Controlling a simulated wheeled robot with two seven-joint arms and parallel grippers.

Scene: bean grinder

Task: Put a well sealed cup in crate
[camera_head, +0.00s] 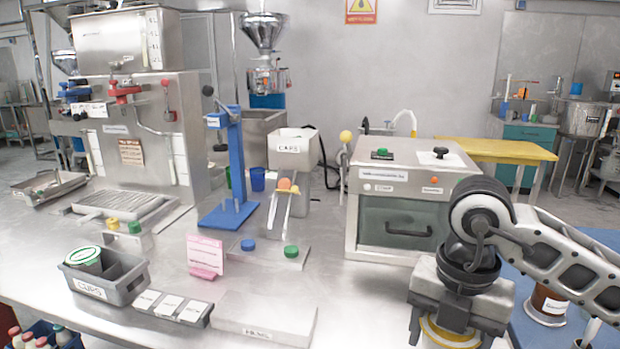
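A small grey crate (130,288) labelled "CUPS" stands on the left front of the steel table. A cup with a green-and-white lid (87,257) sits in its left part; how tightly the lid sits cannot be told. My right gripper (452,334) points down at the lower right, over a white container with a yellow rim (440,340). Its fingertips are cut off, so its grip cannot be told. My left gripper is not in view.
A "CAPS" dispenser (291,150) with a chute stands mid-table, and a steel box machine (400,215) right of it.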

